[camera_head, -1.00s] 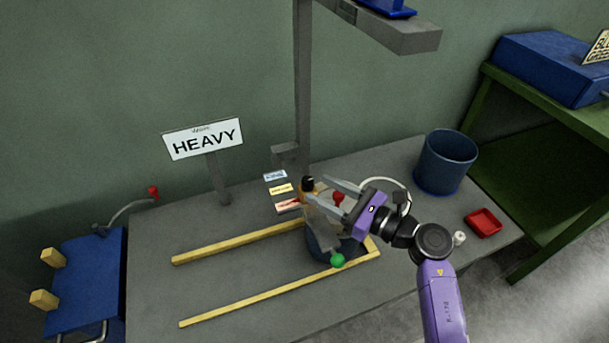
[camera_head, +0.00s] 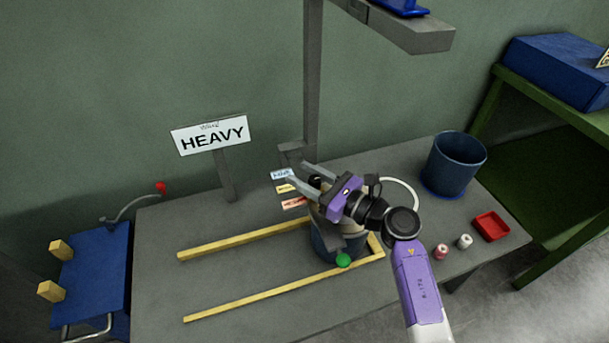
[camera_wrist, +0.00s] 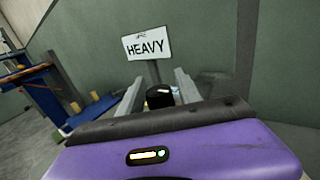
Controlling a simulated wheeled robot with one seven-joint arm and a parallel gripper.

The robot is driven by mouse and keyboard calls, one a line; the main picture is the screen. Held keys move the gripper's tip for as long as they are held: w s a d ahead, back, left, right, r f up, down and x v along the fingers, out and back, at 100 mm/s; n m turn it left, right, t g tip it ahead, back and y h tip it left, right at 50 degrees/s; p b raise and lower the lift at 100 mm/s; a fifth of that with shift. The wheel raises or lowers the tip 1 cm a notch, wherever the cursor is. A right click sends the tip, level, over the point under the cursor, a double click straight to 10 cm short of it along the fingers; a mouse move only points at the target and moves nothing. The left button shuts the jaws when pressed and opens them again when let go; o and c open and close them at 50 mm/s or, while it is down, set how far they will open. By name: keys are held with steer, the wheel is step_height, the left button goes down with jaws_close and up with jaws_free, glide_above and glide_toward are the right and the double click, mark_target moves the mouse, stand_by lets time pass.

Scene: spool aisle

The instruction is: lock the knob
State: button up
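A black knob (camera_head: 315,181) stands at the top of a dark blue drum (camera_head: 327,243) with a tan upper part. In the wrist view the black knob (camera_wrist: 160,97) appears between the two fingers. My gripper (camera_head: 299,176) is open, with its grey fingers on either side of the knob and reaching past it in the picture. I cannot tell whether either finger touches the knob. A green ball (camera_head: 343,260) is at the drum's front side. My purple gripper body and wrist hide much of the drum's top.
Yellow rails (camera_head: 245,240) lie on the grey table beside the drum. A HEAVY sign (camera_head: 212,134), a grey post (camera_head: 312,80) and coloured labels (camera_head: 285,188) stand behind. A blue bin (camera_head: 454,165), red tray (camera_head: 491,226) and small spools (camera_head: 441,251) are at right.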

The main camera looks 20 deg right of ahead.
jaws_close()
